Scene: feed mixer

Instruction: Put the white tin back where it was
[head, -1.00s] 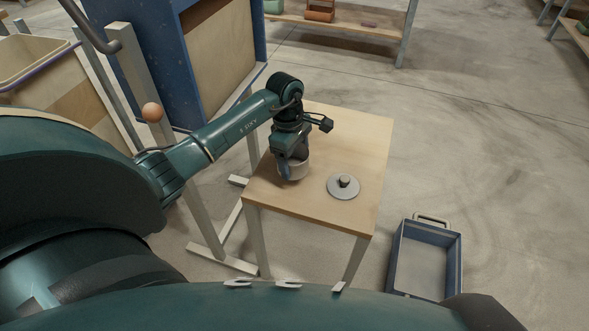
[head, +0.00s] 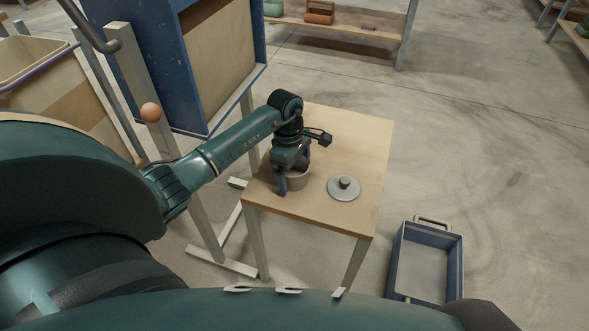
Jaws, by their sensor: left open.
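The white tin (head: 298,181) stands upright on the small wooden table (head: 345,137), near its left side. Its upper part is partly hidden by my left gripper. My left gripper (head: 292,180) is open at the tin, with one finger in front of the tin's left side and the other by its far right rim. I cannot tell whether the fingers touch it. A round grey lid with a dark knob (head: 344,187) lies flat on the table to the right of the tin, apart from it. My right gripper is not in view.
A blue tray with a handle (head: 398,262) sits on the floor right of the table. A blue-framed machine (head: 150,65) with a lever and orange ball knob (head: 151,112) stands at the left. The table's right and back parts are clear.

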